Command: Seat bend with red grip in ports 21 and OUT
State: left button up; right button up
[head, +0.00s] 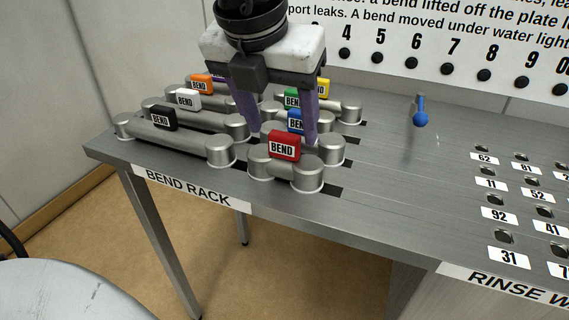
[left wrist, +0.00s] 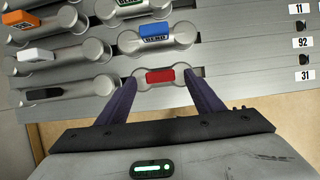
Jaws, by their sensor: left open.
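The bend with the red grip (head: 284,147) sits at the front of the bend rack, a short silver piece with two round ends. It also shows in the left wrist view (left wrist: 160,76), just ahead of the fingertips. My left gripper (head: 281,134) is open and points down above the rack, around the blue and red grips. In the left wrist view my left gripper (left wrist: 160,88) has its fingers to either side of the red grip, not closed on it. No label for port 21 or OUT can be read. My right gripper is not in view.
Other bends with black (head: 164,118), white (head: 187,100), orange (head: 200,84), green (head: 292,98), blue (head: 296,121) and yellow (head: 322,88) grips crowd the rack. A blue-tipped lever (head: 420,117) stands mid-table. Numbered ports (head: 503,236) lie at right.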

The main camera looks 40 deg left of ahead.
aim_at(284, 134)
pick_arm(q)
jog(key=x, duration=0.3)
jog(key=shift+w+f, duration=0.2)
jog(key=shift+f, duration=0.1)
grip_shut()
